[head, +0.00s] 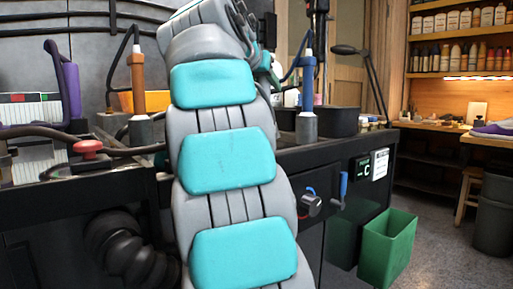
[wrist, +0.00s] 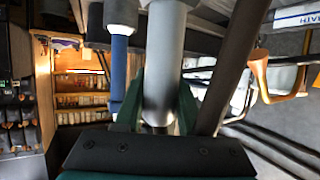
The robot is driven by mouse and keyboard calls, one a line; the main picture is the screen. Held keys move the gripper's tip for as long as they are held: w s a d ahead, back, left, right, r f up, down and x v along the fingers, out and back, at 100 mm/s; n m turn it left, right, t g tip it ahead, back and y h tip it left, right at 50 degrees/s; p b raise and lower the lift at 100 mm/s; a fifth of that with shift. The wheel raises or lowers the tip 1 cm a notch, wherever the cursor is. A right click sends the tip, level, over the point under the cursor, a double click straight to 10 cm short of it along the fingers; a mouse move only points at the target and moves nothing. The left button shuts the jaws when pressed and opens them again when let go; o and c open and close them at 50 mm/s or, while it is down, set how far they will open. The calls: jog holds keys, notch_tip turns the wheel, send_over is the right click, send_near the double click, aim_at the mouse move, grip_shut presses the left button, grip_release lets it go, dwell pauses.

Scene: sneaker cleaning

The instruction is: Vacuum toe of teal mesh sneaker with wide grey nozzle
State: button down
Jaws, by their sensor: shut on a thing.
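My gripper (wrist: 160,105) is shut on a grey tube, which I take to be the wide grey nozzle (wrist: 164,65); its dark green fingers sit on either side of the tube in the wrist view. The tube runs up out of the picture, so its working end is not clear. In the head view my own arm fills the middle and hides the bench behind it; the held tube cannot be made out there. I cannot see the teal mesh sneaker in either view.
A blue-handled tool (head: 308,72) stands in a grey holder (head: 306,126). An orange tool (head: 138,72) and a purple tool (head: 71,90) stand to the left. A red knob (head: 88,149), a black bin (head: 341,121) and a green bin (head: 388,250) are around the bench. Floor is open at right.

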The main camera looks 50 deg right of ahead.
dwell(0.5)
notch_tip(320, 180, up, 9)
jog(key=p, duration=0.8)
dwell(0.5)
